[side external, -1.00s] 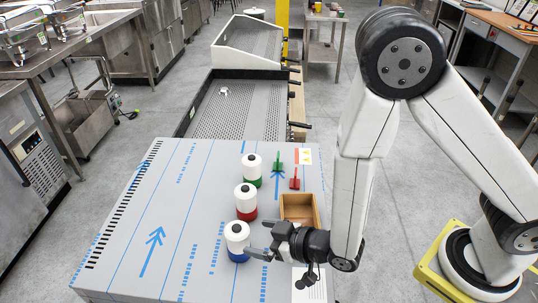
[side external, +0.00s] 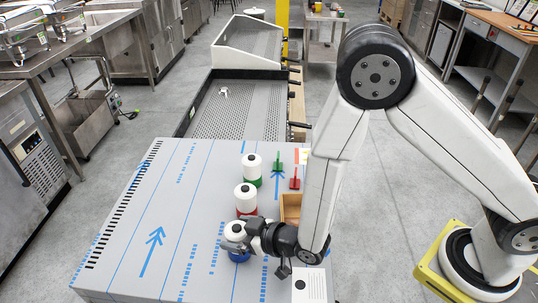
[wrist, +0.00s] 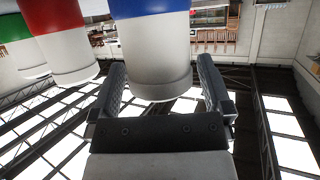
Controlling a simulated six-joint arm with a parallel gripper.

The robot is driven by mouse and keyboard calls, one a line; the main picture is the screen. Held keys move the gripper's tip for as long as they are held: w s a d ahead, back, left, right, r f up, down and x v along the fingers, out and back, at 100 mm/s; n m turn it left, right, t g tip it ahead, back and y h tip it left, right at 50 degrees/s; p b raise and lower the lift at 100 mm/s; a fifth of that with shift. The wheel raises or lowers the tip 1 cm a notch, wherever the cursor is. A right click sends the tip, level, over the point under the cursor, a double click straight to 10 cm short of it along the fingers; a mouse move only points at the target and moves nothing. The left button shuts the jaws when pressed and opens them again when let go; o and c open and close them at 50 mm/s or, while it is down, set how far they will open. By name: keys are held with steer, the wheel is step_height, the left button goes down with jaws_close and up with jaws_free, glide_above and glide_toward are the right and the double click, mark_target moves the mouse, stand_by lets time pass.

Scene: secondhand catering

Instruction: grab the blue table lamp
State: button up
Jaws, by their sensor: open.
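The blue table lamp (side external: 238,256) has a white body and a blue base and stands upright on the metal worktop near its front. It also shows in the wrist view (wrist: 155,50), upside down, between the two jaws. My gripper (side external: 234,240) is open, with one finger on each side of the lamp's white upper part. The wrist view shows a gap beside the right finger; whether the left finger touches cannot be told. In the side view the gripper hides part of the lamp's middle.
A red-based lamp (side external: 246,197) stands just behind the blue one, and a green-based lamp (side external: 252,166) behind that. A wooden box (side external: 290,208) is partly hidden by my arm. Small green (side external: 277,161) and red (side external: 295,179) items stand behind. The worktop's left side is clear.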

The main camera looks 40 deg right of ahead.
steer(key=shift+w+a+f, duration=0.15)
steer(key=shift+w, duration=0.2)
steer(key=shift+c, duration=0.2)
jaws_close()
